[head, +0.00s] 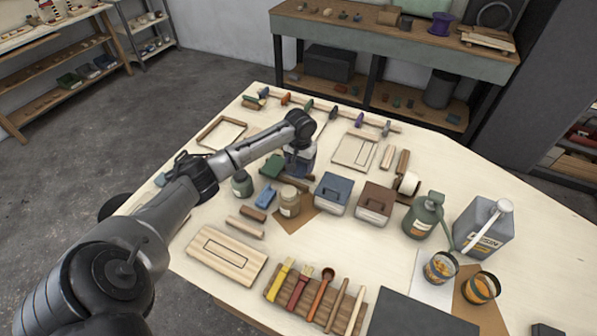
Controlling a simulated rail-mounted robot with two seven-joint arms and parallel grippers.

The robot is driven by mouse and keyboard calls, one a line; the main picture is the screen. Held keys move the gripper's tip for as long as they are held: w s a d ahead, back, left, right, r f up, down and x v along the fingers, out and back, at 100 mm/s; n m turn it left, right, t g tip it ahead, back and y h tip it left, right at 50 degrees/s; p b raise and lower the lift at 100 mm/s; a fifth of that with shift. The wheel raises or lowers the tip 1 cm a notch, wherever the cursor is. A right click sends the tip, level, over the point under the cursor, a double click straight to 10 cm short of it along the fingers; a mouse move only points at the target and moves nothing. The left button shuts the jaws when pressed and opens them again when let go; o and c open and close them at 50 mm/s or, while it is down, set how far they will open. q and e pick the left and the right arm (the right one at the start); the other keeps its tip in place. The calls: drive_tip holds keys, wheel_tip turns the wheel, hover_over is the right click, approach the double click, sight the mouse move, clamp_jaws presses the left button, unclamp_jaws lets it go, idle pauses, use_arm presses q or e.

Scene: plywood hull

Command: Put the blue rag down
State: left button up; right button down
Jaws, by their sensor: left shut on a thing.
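My left arm reaches in from the left over the pale plywood table (520,265). Its gripper (299,152) points down over the middle of the table, just behind the jars, and is shut on the blue rag (301,162). Only a small blue-grey part of the rag shows beneath the gripper, and the fingers are mostly hidden by the wrist. I cannot tell whether the rag touches the tabletop. My right gripper is not in view.
A green jar (242,183), a tan jar (290,201), a blue box (333,193) and a brown box (374,202) stand close in front. A green block (271,166) lies left of the gripper. A wooden frame (354,151) lies to its right.

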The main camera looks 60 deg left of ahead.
sight(299, 170)
use_arm(q)
drive_tip(key=shift+a+f, duration=0.2)
drive_tip(key=shift+a, duration=0.15)
drive_tip(key=shift+f, duration=2)
drive_tip(key=shift+f, duration=0.6)
drive_tip(key=o, duration=0.9)
